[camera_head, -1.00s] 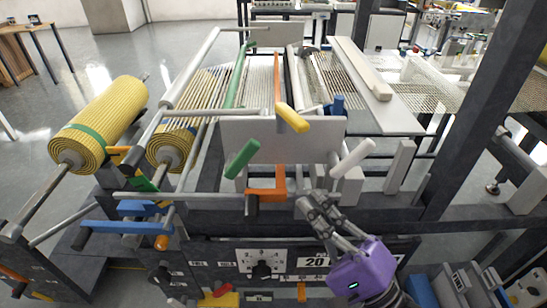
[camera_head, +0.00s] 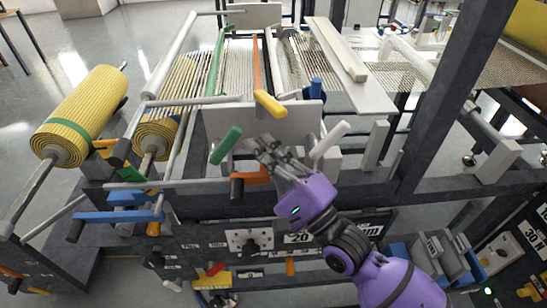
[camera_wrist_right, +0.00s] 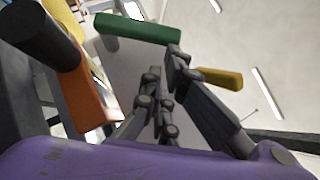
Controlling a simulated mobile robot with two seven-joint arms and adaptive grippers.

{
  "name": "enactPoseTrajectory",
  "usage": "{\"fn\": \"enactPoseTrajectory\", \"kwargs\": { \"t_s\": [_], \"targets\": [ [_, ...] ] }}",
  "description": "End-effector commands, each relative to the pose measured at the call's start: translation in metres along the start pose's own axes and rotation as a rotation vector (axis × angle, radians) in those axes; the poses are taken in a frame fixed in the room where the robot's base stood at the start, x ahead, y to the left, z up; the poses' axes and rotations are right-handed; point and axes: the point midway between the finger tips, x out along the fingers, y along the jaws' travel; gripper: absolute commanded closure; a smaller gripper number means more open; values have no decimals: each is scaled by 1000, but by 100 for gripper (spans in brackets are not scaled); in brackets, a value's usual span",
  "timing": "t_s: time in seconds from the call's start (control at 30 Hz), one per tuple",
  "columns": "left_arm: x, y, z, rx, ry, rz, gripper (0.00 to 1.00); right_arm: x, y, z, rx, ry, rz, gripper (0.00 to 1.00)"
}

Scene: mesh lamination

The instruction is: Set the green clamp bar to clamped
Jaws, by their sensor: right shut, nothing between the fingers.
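The green clamp bar (camera_head: 216,62) is a long thin bar running front to back across the strands on the machine. A green handle (camera_head: 225,145) sticks out tilted at the front of the grey plate; I cannot see how it joins the bar. In the right wrist view the green handle (camera_wrist_right: 150,28) lies just beyond the fingertips. My right gripper (camera_head: 257,146) is shut and empty, just right of the green handle, with a small apparent gap. It also shows in the wrist view (camera_wrist_right: 163,65). My left gripper is not in view.
An orange handle (camera_head: 252,174) sits just below the gripper, close to it in the wrist view (camera_wrist_right: 85,98). A yellow handle (camera_head: 270,103) is above and a white handle (camera_head: 330,139) to the right. The grey plate (camera_head: 290,120) stands behind.

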Motion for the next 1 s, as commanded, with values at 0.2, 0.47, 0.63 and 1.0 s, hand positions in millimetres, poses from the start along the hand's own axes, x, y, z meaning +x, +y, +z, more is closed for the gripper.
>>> {"fn": "enactPoseTrajectory", "kwargs": {
  "t_s": [0.2,0.47,0.63,1.0],
  "targets": [
    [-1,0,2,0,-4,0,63,2,1,0,0,0,1,100],
    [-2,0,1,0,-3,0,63,3,0,0,-5,0,5,100],
    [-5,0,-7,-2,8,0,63,7,-5,2,-32,-2,28,100],
    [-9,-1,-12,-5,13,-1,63,12,-7,2,-72,-2,70,100]
  ]
}}
